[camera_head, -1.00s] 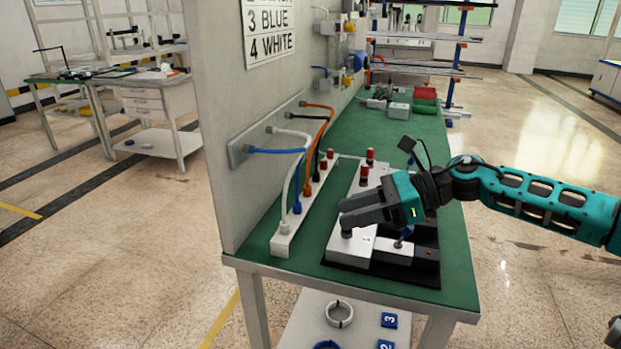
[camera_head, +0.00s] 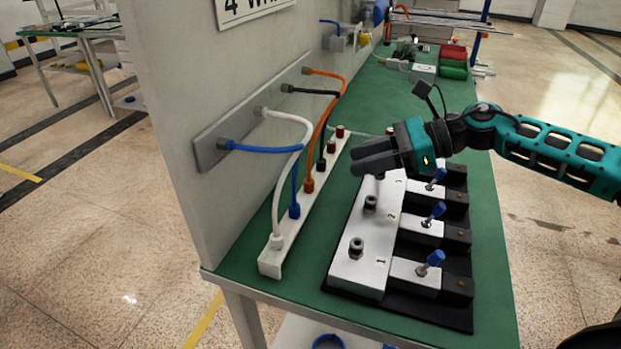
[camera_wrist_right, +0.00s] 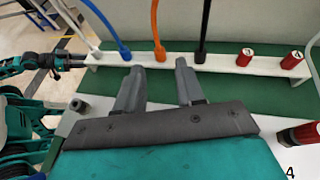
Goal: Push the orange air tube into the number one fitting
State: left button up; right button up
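The orange air tube (camera_head: 329,113) loops from the wall panel down to the white rail, its orange end (camera_head: 309,186) seated there. It also shows in the wrist view (camera_wrist_right: 156,25). The number one fitting (camera_head: 356,247) is a dark, uncapped fitting at the near end of the grey manifold, with a "1" beside it. My right gripper (camera_head: 357,166) is above the manifold's far half, fingers toward the rail. In the wrist view its fingers (camera_wrist_right: 157,75) are apart and empty, with the orange end ahead between them. My left gripper (camera_wrist_right: 72,62) shows only in the wrist view, near the rail's left end.
White (camera_head: 287,119), blue (camera_head: 262,149) and black (camera_head: 326,123) tubes also run from the panel to the white rail (camera_head: 271,263). Red caps (camera_head: 331,147) stand at its far end. Blue-handled valves (camera_head: 430,262) line the manifold's right side. Green bench top is clear between rail and manifold.

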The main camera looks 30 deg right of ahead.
aim_at(309, 183)
jog(key=x, duration=0.7)
jog(key=shift+a+r+p, duration=0.1)
jog(key=shift+r+p, duration=0.05)
jog(key=shift+p, duration=0.15)
jog(key=shift+r+p+x, duration=0.15)
jog(key=shift+p+x, duration=0.15)
jog(key=shift+x, duration=1.05)
jog(key=shift+r+p+x, duration=0.15)
jog(key=shift+p+x, duration=0.1)
jog(key=shift+x, duration=1.05)
jog(key=shift+a, duration=0.15)
grip_shut()
